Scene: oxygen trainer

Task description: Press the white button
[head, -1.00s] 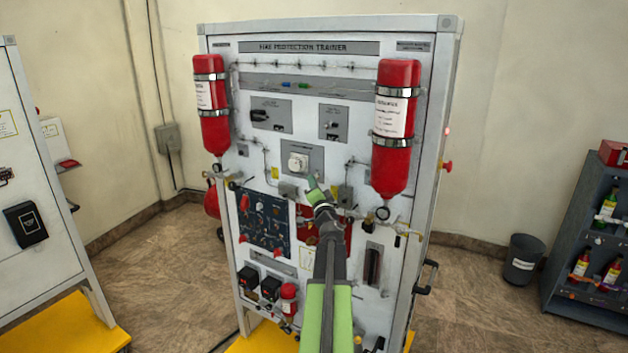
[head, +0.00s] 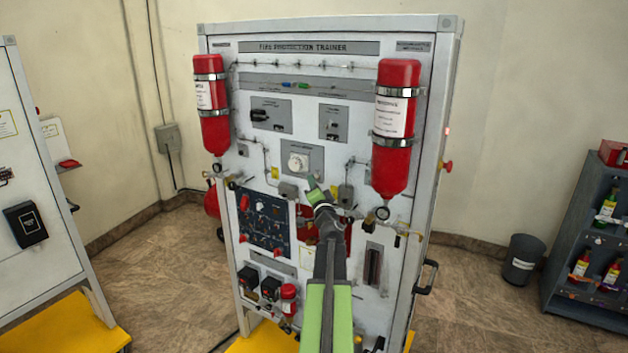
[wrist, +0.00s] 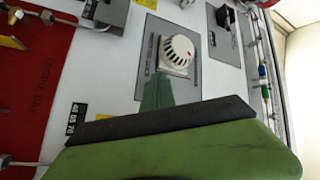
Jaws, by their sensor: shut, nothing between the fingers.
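A white round domed piece, the likeliest white button (head: 299,162), sits on a grey plate (head: 316,155) in the middle of the fire protection trainer panel (head: 350,60). In the wrist view the white dome (wrist: 179,52) has slots around its face and a pale square base. My green-tipped gripper (head: 314,185) is shut and empty, just below and slightly right of the dome in the head view. In the wrist view its green tip (wrist: 156,92) reaches up to just below the dome's base. I cannot tell whether it touches the plate.
Two red cylinders (head: 211,105) (head: 396,125) stand out from the panel on either side. Small grey boxes (head: 289,190) and thin pipes lie near my gripper. A dark blue switch panel (head: 263,222) is lower left. A grey bin (head: 522,260) stands right on open floor.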

